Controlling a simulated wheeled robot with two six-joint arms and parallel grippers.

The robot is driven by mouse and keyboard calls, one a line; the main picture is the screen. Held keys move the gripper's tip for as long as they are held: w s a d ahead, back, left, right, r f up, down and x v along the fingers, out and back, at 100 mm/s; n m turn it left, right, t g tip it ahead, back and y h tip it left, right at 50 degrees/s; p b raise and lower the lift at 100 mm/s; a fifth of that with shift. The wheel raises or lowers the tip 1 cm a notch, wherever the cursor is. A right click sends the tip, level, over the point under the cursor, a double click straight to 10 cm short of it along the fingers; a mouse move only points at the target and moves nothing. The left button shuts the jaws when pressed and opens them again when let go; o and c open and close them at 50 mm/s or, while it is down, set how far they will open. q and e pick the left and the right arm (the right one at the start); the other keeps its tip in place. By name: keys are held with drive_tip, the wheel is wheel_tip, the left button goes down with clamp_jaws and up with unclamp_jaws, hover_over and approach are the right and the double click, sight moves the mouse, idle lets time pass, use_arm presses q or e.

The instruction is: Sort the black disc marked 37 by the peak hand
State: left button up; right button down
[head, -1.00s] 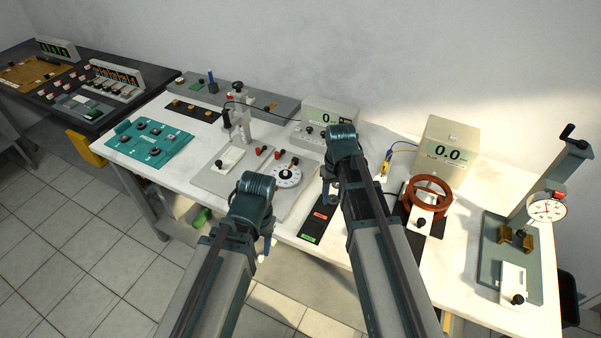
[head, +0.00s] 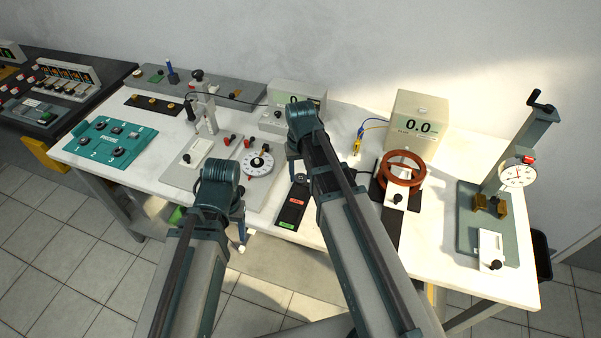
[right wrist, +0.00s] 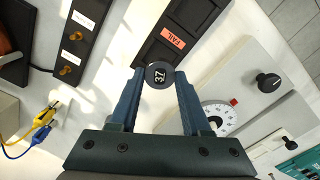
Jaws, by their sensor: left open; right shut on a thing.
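The black disc marked 37 (right wrist: 157,75) is between the fingertips of my right gripper (right wrist: 158,80) in the right wrist view, its number facing the camera. The black sorting tray (right wrist: 150,50) with a red FAIL label lies just beyond it; whether the disc touches it I cannot tell. In the head view the tray (head: 284,213) has a red and a green label, and my right gripper (head: 294,170) is at its far end, partly hidden by my arm. My left gripper (head: 240,238) is open and empty at the table's front edge, mostly hidden.
A white dial (head: 258,164) stands left of the tray. A red-brown coil (head: 403,170) and a meter reading 0.0 (head: 417,120) stand to its right. A teal numbered rack (head: 110,142) lies at left, a gauge stand (head: 487,220) at far right.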

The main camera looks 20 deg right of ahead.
sight(301, 192)
drive_tip(key=shift+f, duration=0.15)
drive_tip(key=shift+f+b, duration=2.65)
drive_tip(key=shift+b, duration=0.1)
drive_tip(key=shift+f, duration=0.15)
drive_tip(key=shift+c, duration=1.4)
unclamp_jaws()
drive_tip(key=shift+c, duration=0.3)
drive_tip(key=c, duration=0.5)
drive_tip(key=shift+o, duration=0.2)
